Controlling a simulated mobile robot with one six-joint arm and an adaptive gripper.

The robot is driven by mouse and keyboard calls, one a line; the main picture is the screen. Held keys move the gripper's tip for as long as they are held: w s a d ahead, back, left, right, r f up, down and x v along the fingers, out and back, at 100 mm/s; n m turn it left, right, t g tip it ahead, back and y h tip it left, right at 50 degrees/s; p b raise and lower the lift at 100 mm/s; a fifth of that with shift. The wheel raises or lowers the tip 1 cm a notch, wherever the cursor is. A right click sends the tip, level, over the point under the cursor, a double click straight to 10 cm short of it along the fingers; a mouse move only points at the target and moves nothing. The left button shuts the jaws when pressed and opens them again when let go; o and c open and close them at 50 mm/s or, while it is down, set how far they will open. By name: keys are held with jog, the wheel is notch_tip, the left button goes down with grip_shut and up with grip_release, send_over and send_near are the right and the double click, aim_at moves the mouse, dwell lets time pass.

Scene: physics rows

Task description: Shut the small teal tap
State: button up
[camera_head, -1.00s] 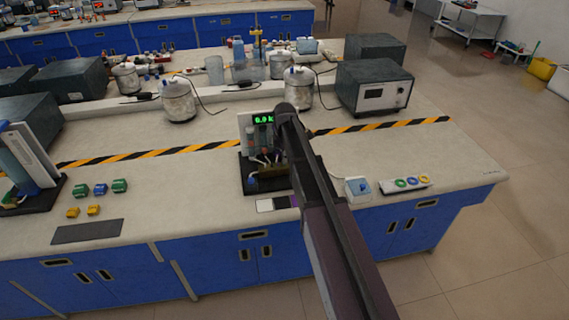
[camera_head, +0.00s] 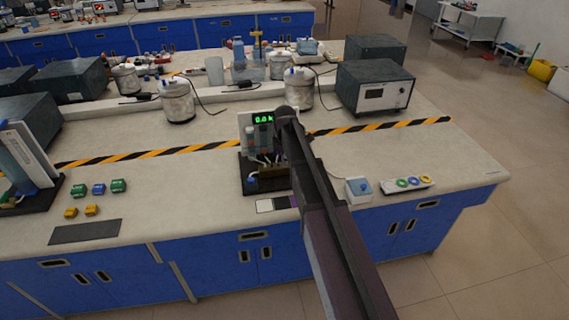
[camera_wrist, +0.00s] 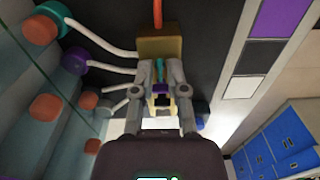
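My gripper (camera_wrist: 162,70) points at a brass block (camera_wrist: 163,42) in the wrist view. A narrow teal piece (camera_wrist: 160,67), seemingly the small teal tap, shows between the two fingertips at the block's near side. The fingers stand a little apart on either side of it; I cannot tell whether they touch it. In the head view my arm covers the gripper and the tap. The block belongs to a small rig on a black base (camera_head: 252,188), with a green-lit display (camera_head: 263,119).
White hoses (camera_wrist: 105,67) run from the block towards a teal disc (camera_wrist: 53,12), a purple disc (camera_wrist: 75,60) and orange discs. A box with a blue top (camera_head: 359,189) and a tray with coloured rings (camera_head: 408,184) stand right of my arm. Striped tape crosses the bench behind.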

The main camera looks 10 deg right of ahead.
jog(key=shift+r, duration=0.15)
dwell(1.1)
grip_shut()
